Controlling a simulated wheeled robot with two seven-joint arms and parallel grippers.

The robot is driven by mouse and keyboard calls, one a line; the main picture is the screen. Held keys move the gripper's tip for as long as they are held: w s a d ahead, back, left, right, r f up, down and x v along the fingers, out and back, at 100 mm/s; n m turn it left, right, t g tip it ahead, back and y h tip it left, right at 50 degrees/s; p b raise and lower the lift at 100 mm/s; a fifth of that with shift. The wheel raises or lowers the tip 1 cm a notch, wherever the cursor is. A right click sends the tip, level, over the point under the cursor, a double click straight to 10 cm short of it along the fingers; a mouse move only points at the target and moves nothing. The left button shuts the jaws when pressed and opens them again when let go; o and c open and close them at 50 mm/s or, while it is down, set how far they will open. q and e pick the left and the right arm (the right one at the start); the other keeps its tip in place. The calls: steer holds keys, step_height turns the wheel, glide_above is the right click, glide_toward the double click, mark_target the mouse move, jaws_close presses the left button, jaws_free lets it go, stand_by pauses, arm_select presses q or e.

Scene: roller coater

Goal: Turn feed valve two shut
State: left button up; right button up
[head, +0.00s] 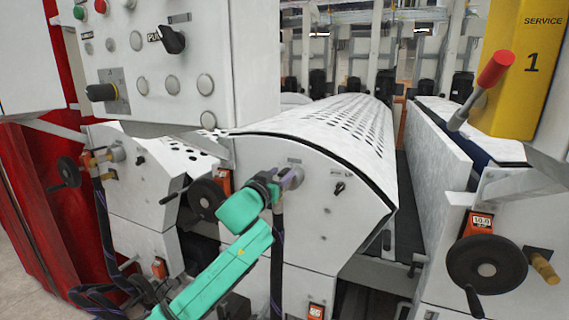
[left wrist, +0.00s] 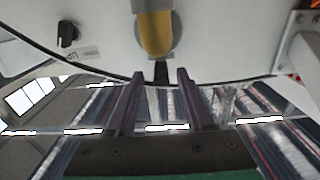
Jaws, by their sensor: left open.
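My left gripper (head: 284,182) is at the front panel of the middle roller unit, over the spot below a small label that is too small to read. It hides most of the valve there in the head view. In the left wrist view, the valve's yellow handle (left wrist: 155,35) points down toward the gripper, with a dark piece below its end. The two fingers (left wrist: 157,85) are apart, one on each side of that dark piece. The handle's end is just beyond the fingertips, and I cannot tell whether they touch it. My right gripper is not in view.
The left unit has a brass valve (head: 101,158) with a hose and a black handwheel (head: 66,172). Another handwheel (head: 206,198) is left of my gripper.

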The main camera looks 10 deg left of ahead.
arm_select(q)
steer(key=shift+w+d, duration=0.1)
steer(key=shift+w, duration=1.1)
jaws_close()
stand_by(0.6)
